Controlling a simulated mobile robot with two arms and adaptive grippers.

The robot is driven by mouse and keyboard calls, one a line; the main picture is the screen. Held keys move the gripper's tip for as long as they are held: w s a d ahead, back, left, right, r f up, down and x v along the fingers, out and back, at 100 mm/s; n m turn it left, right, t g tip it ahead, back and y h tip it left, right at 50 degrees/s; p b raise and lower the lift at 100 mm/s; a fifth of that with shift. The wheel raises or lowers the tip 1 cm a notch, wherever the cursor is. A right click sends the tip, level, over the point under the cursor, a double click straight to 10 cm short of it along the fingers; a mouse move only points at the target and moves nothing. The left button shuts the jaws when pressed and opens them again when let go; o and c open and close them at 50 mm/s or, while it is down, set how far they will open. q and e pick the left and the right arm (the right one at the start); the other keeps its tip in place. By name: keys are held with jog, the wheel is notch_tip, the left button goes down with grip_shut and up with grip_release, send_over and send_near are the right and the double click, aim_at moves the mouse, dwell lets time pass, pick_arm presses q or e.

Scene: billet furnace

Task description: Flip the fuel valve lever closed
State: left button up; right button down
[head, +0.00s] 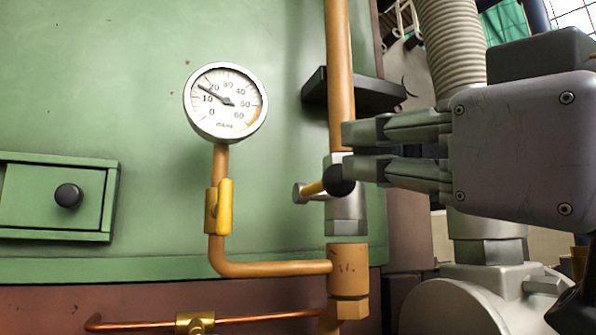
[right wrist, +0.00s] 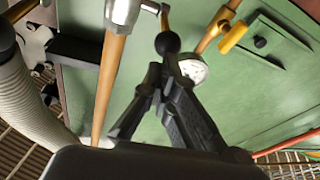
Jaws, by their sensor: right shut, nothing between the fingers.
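The fuel valve (head: 347,212) is a silver body on the vertical orange pipe. Its lever, a short yellow-orange rod (head: 313,188) with a black ball knob (head: 340,180), points out toward the camera and slightly right. The knob also shows in the right wrist view (right wrist: 167,43), just beyond the fingertips. My right gripper (head: 352,151) comes in from the right, shut and empty, its fingertips (right wrist: 163,68) beside the knob. In the head view the lower finger overlaps or borders the knob's right edge; I cannot tell whether they touch. My left gripper is not in view.
A round pressure gauge (head: 226,102) and a yellow handle (head: 225,206) sit on the branch pipe to the left. A green drawer-like box (head: 52,196) is farther left. A black bracket (head: 376,94) and ribbed hose (head: 452,50) are near my right gripper.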

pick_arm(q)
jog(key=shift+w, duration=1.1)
pick_arm(e)
jog(key=v, duration=1.1)
jog(key=shift+d+y, duration=0.3)
jog(key=shift+d, duration=0.25)
jog(key=shift+f, duration=0.15)
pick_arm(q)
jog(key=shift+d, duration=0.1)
